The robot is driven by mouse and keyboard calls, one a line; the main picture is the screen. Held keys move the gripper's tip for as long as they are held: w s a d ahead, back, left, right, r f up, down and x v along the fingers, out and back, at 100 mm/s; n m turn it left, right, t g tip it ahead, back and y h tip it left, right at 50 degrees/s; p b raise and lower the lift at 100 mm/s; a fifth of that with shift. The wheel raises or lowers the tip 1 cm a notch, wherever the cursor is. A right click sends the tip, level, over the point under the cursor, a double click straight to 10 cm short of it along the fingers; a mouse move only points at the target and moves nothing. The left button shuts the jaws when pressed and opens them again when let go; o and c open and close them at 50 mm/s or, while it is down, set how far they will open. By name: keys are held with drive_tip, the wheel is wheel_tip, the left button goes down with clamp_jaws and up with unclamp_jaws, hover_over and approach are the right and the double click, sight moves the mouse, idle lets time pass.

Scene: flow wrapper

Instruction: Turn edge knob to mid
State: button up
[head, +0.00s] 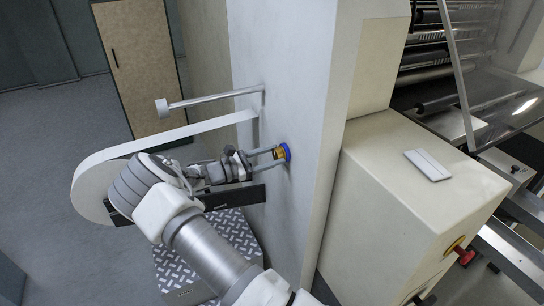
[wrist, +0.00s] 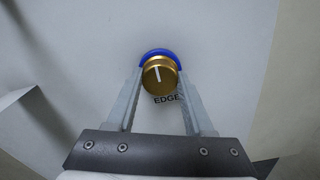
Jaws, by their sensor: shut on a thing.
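The edge knob (wrist: 159,76) is a round gold knob with a white pointer line and a blue ring behind it, on a pale upright panel. The pointer is nearly upright, tilted slightly left at its top. The word EDGE is printed below it, partly covered by a finger. In the head view the knob (head: 281,153) sits on the machine's side panel. My gripper (wrist: 158,82) has one finger at each side of the knob and is shut on it. In the head view my gripper (head: 277,156) reaches the panel from the left.
A horizontal bar (head: 215,97) juts from the panel above my gripper. A white film roll (head: 95,190) hangs behind my arm. A cream cabinet (head: 400,215) with a red-knobbed control (head: 463,253) stands to the right. A diamond-plate step (head: 225,240) lies below.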

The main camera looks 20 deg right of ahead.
clamp_jaws()
drive_tip(key=shift+n, duration=0.3)
drive_tip(key=n, duration=0.3)
drive_tip(key=shift+n, duration=0.3)
drive_tip(key=n+p, duration=0.1)
drive_tip(key=n, duration=0.3)
drive_tip(key=shift+n, duration=0.3)
drive_tip(key=n+p, duration=0.1)
drive_tip(key=n, duration=0.3)
drive_tip(key=shift+w, duration=0.1)
drive_tip(key=n, duration=0.4)
drive_tip(key=shift+n+p, duration=0.4)
